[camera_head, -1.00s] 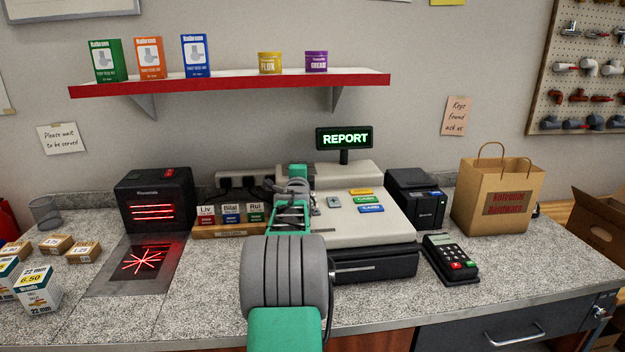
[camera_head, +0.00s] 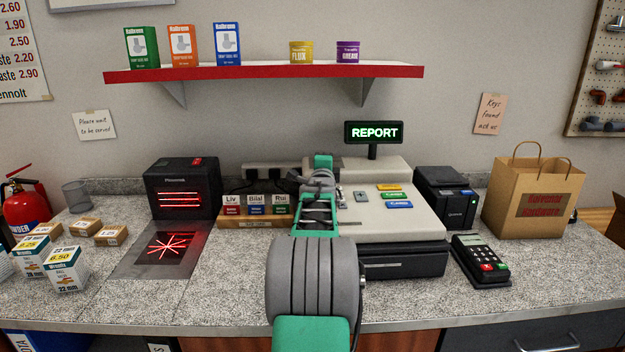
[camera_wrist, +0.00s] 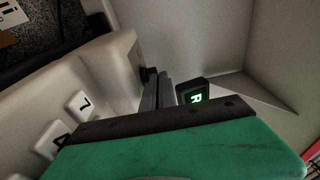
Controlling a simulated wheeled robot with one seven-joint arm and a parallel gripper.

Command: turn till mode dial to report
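The till (camera_head: 345,222) stands on the counter, a cream body over a dark drawer. Its pole display (camera_head: 374,132) glows green with REPORT. In the wrist view the lit display (camera_wrist: 195,98) shows only an R. My gripper (camera_head: 322,162) is at the till's left part, reaching away from me. The mode dial cannot be made out; my arm and gripper cover that part of the till. In the wrist view narrow dark finger parts (camera_wrist: 157,92) show beyond my green gripper body, beside white till keys (camera_wrist: 80,105). Whether they are closed on anything is hidden.
A red-lit scanner (camera_head: 180,188) and a wooden tray of name tags (camera_head: 228,222) stand left of the till. A printer (camera_head: 445,198), card terminal (camera_head: 480,258) and paper bag (camera_head: 530,190) stand right. A red-edged shelf (camera_head: 260,72) hangs above.

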